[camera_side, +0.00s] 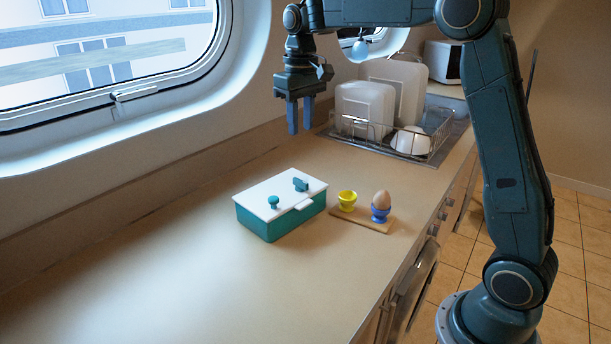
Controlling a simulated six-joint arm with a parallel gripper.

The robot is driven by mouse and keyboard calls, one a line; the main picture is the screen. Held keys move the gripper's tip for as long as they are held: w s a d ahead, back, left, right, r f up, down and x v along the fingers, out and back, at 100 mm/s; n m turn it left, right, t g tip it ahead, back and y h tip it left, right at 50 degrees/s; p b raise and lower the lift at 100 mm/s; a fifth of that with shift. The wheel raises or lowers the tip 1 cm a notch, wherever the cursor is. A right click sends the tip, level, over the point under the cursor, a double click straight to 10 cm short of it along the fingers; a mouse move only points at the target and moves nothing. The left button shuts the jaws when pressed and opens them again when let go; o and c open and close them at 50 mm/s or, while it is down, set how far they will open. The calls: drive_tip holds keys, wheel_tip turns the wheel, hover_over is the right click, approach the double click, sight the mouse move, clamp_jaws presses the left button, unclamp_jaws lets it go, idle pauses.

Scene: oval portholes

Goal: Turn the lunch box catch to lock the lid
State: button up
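The lunch box (285,224) is teal with a white lid (262,195) resting on it, on the counter near the middle. A round teal knob (273,202) stands on the lid. The catch (300,184) is a dark teal piece on the lid, to the right of and behind the knob. A small white tab (304,205) shows at the lid's front edge. My gripper (300,117) points down, high above and behind the box, touching nothing. Its two blue fingers are apart with nothing between them.
A wooden board (360,221) beside the box holds a yellow egg cup (347,200) and a blue egg cup (381,213) with an egg (381,199). A dish rack (385,140) with white dishes stands behind. The counter (150,280) is clear at left and front.

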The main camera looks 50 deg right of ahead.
sight(301, 180)
drive_tip(key=shift+w+d+f, duration=0.15)
drive_tip(key=shift+w+f, duration=0.05)
drive_tip(key=shift+w, duration=0.05)
drive_tip(key=shift+f, duration=0.1)
wheel_tip(301, 180, down, 14)
drive_tip(key=shift+r, duration=0.25)
idle(0.5)
clamp_jaws()
